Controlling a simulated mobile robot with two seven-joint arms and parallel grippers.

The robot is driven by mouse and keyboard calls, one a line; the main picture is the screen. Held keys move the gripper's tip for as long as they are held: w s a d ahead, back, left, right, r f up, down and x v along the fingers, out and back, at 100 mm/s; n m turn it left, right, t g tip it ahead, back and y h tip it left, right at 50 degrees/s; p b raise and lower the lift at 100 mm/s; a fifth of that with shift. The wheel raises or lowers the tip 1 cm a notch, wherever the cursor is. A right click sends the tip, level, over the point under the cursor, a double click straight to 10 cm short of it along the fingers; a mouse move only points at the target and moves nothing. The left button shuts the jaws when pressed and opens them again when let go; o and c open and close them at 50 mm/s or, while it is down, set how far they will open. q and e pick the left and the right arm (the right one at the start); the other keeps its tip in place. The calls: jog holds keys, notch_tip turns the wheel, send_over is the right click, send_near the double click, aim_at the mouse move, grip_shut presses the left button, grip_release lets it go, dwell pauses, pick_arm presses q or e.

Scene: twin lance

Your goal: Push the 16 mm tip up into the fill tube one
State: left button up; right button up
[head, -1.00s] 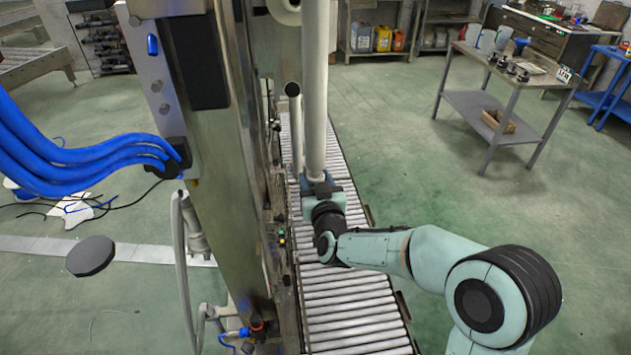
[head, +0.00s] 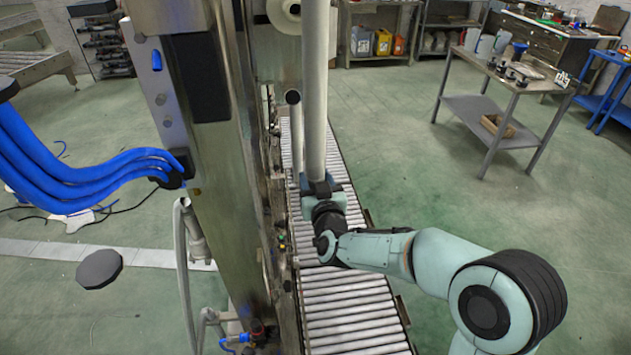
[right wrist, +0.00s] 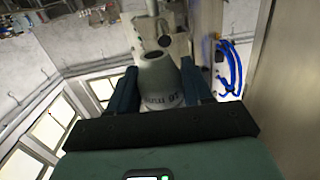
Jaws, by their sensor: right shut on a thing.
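My right gripper (head: 322,188) is shut on the tip (right wrist: 160,84), a grey tapered piece with dark lettering and a dark round opening at its top. In the head view the tip is hidden by the gripper and a long white vertical tube (head: 315,90). My left gripper is not in view.
A tall metal machine column (head: 240,170) stands close left of my right arm, with blue hoses (head: 70,170) farther left. A roller conveyor (head: 345,310) runs below the gripper. A grey table (head: 500,85) stands back right; the floor between is clear.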

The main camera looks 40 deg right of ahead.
jog(key=shift+r, duration=0.35)
jog(key=o, duration=1.3)
jog(key=shift+f, duration=0.1)
jog(key=shift+s, duration=0.1)
jog(key=shift+s+a, duration=0.2)
jog(key=shift+s, duration=0.05)
jog(key=v, duration=1.2)
jog(key=shift+s+b, duration=0.25)
jog(key=shift+b, duration=0.2)
jog(key=shift+a, duration=0.15)
